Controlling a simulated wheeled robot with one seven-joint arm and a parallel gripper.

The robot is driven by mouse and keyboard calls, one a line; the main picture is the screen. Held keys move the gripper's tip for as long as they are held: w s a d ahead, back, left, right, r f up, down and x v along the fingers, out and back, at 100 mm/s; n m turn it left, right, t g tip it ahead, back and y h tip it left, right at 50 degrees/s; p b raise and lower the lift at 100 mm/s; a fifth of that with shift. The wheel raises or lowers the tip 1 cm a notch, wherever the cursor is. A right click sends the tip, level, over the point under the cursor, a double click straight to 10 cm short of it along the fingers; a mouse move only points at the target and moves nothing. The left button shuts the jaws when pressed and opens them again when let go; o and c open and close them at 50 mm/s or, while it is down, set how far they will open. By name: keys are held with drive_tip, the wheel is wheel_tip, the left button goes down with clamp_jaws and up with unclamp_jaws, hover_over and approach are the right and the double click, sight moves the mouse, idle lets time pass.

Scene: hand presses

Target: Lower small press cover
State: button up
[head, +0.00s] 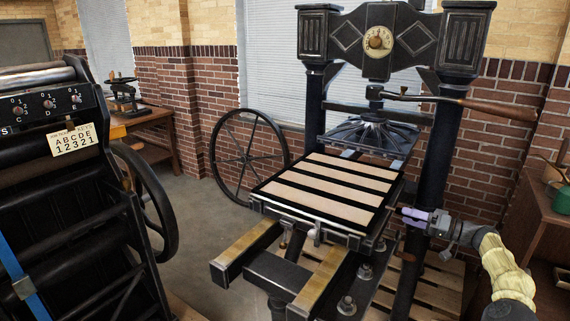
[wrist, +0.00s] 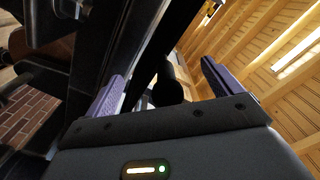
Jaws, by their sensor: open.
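A black iron hand press (head: 442,165) stands in the middle. Its flat bed or cover (head: 325,187), dark with pale stripes, lies level in front of the uprights. A round handle (head: 314,236) sits at its front edge. A smaller press (head: 123,97) stands on a desk at the back left. I cannot tell which part is the small press cover. My gripper (head: 408,214) is beside the striped bed's right edge, near the right upright. In the wrist view, my gripper (wrist: 162,82) has its purple fingers apart, with a dark rounded part (wrist: 168,92) showing between them; contact is unclear.
The press's long lever (head: 435,100) with a wooden handle reaches right above my arm. Two brass-topped rails (head: 245,252) jut forward. A large black machine (head: 70,190) fills the left. A spoked wheel (head: 250,157) stands behind. A wooden cabinet (head: 535,225) is at right. Floor between the machines is clear.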

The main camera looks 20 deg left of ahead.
drive_tip(key=v, duration=0.6)
drive_tip(key=shift+d+b, duration=0.2)
drive_tip(key=shift+b, duration=0.25)
idle(0.4)
